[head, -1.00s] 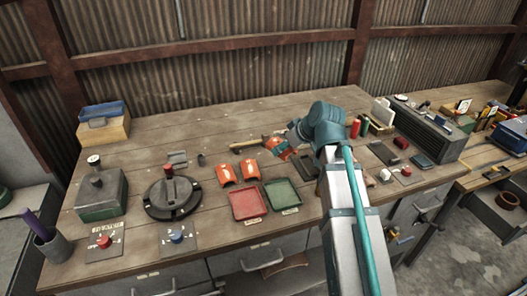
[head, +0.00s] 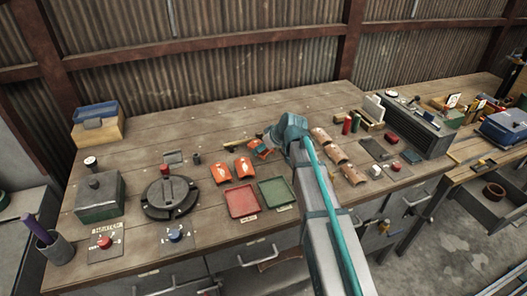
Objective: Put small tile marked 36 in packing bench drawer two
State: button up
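I cannot make out a tile marked 36; any numbers are too small to read. Two orange curved tiles lie mid-bench, a left one (head: 220,173) and a right one (head: 244,168). Several tan curved tiles, one of them nearest the front (head: 353,174), lie just right of my arm. My gripper (head: 258,147), seen as orange parts beyond my teal wrist, is low over the bench, behind and right of the orange tiles. Its fingertips are too small to read. Drawers with handles run along the bench front, one (head: 254,256) below the trays; I cannot tell which is drawer two.
A red tray (head: 241,201) and a green tray (head: 277,192) lie in front of the orange tiles. A black round fixture (head: 170,198) and a green box (head: 101,197) stand left. A grey ribbed unit (head: 416,127) stands right. An open drawer (head: 480,206) juts out at far right.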

jog(key=shift+f+p, duration=0.4)
jog(key=shift+f, duration=0.8)
jog(key=shift+f, duration=0.15)
jog(key=o, duration=1.2)
jog(key=shift+s, duration=0.1)
jog(key=shift+r, duration=0.3)
jog(key=b+v, duration=0.2)
jog(key=v, duration=0.9)
jog(key=shift+s, duration=0.1)
jog(key=shift+s+d+r+b, duration=0.15)
jog(key=shift+d+r+b, duration=0.05)
jog(key=shift+r+b, duration=0.1)
jog(key=shift+c, duration=1.1)
